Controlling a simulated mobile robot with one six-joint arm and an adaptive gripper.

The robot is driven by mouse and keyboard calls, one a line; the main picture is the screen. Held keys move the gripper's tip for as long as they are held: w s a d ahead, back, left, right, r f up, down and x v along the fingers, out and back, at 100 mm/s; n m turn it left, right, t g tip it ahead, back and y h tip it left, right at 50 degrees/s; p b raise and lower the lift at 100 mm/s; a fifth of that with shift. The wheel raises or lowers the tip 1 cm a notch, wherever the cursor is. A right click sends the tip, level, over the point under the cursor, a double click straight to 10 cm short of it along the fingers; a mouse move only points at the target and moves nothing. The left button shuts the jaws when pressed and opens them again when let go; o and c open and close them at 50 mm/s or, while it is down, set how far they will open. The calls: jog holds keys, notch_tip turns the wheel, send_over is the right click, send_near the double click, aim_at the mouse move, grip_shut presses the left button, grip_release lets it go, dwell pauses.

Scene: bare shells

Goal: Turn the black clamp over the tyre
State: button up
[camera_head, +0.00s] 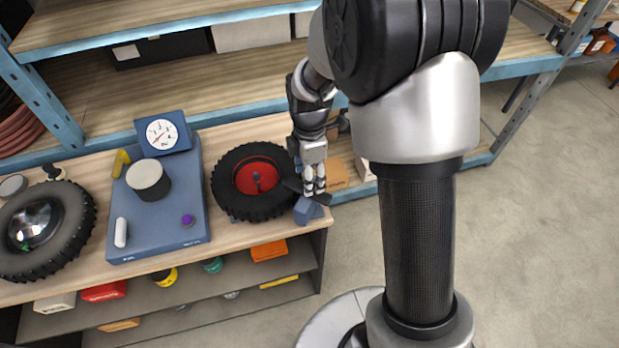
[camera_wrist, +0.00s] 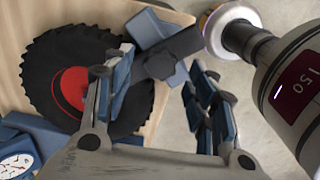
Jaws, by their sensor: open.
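The tyre (camera_head: 228,184) lies flat with a red hub at the right end of the bench; it also shows in the wrist view (camera_wrist: 50,55). The black clamp (camera_wrist: 178,52) is a dark bar beside the tyre's edge, by a blue block (camera_wrist: 145,28); that block also shows in the head view (camera_head: 308,211). My gripper (camera_head: 314,188) is above the clamp and points down. In the wrist view my gripper (camera_wrist: 160,66) is open, with the clamp seen between its fingers. The left finger hides part of the tyre, and I cannot tell whether the fingers touch the clamp.
A blue panel (camera_head: 190,225) with a gauge (camera_head: 162,134) and a dark knob with a pale top stands left of the tyre. Another tyre (camera_head: 75,215) lies at far left. Shelves (camera_head: 180,85) rise behind. Open floor (camera_head: 545,180) lies to the right.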

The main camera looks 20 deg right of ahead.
notch_tip(320, 180, up, 10)
dwell(0.3)
jog(key=shift+c, duration=0.3)
